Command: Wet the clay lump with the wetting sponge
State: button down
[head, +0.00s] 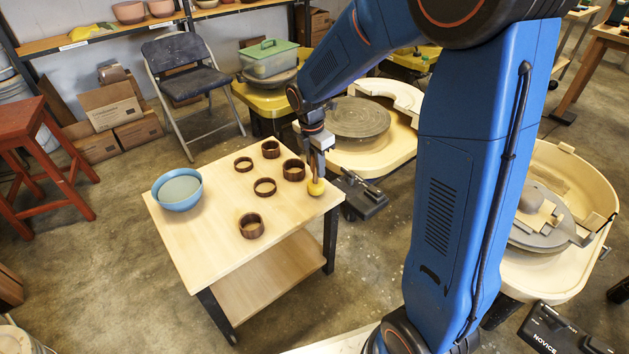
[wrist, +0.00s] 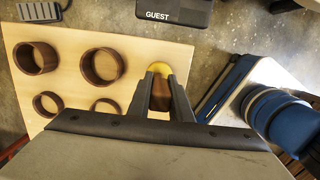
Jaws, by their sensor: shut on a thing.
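My gripper (head: 317,165) points down at the right corner of the small wooden table, shut on the wetting sponge (head: 316,187). The sponge is a yellow rounded head below a brown handle. In the wrist view the sponge (wrist: 160,68) shows as a yellow rim beyond the fingertips, with the brown handle between the fingers. I cannot tell whether it touches the tabletop. A grey-brown lump that looks like the clay lump (head: 531,199) sits on the wheel at the right, partly behind my arm. A blue bowl (head: 178,203) of greyish liquid stands at the table's left.
Several dark brown rings (head: 251,225) stand on the table (head: 207,245), left of my gripper. Another wheel (head: 357,117) with a bare head is behind the table. A pedal (head: 360,195) lies on the floor beside it. The tabletop's front is clear.

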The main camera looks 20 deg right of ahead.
jog(key=shift+r, duration=3.05)
